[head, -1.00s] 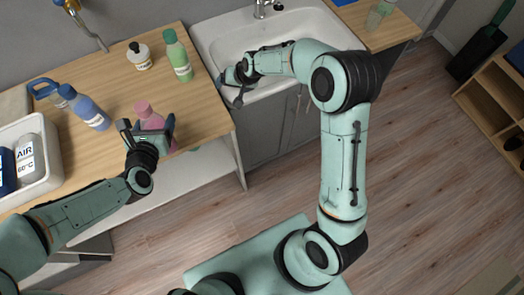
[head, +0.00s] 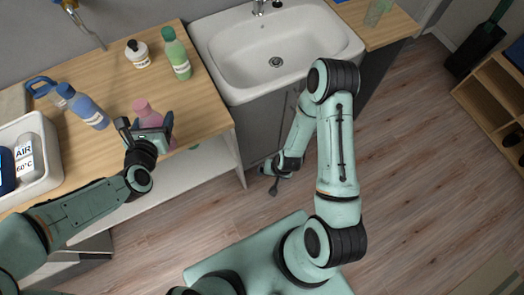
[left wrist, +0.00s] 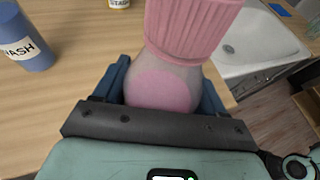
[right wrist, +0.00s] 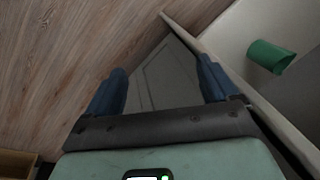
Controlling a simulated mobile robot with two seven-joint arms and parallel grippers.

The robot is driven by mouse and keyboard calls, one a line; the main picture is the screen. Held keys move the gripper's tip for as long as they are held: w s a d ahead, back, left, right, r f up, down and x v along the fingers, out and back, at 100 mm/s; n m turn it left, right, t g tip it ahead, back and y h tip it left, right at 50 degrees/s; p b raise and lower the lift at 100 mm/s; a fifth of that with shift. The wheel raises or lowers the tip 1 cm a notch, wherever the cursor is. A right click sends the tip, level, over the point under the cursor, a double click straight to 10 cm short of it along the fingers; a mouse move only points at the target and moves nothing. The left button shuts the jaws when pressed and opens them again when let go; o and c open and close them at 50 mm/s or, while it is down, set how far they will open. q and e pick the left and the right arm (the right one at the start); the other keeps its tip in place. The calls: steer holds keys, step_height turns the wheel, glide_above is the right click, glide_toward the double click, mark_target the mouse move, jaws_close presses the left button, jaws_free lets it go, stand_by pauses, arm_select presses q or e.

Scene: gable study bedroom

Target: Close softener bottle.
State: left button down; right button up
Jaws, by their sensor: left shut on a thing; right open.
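A pink bottle (head: 146,113), which I take for the softener, stands near the counter's front edge. My left gripper (head: 148,133) is shut around its body. In the left wrist view a wide ribbed pink cap (left wrist: 192,25) sits at the top of the greyish, see-through bottle body (left wrist: 165,88); whether it is fully seated I cannot tell. The bottle's label is hidden. My right gripper (head: 272,180) is open and empty, low in front of the cabinet under the sink. In the right wrist view a green cup-like piece (right wrist: 268,57) lies on a pale surface, apart from the fingers.
On the wooden counter (head: 105,75) stand a blue bottle (head: 87,110), a green bottle (head: 177,55), a white dark-capped bottle (head: 138,54) and a white bin (head: 45,178). The sink (head: 290,45) is clear. A low white shelf (head: 160,173) runs under the counter.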

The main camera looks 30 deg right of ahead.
steer(key=s+a+f+n+g+y, duration=0.2)
steer(key=s+a+n, duration=0.1)
steer(key=s+a, duration=0.3)
steer(key=s, duration=0.2)
steer(key=shift+s+a+g, duration=0.3)
steer(key=shift+s+g, duration=0.1)
steer(key=shift+f, duration=0.1)
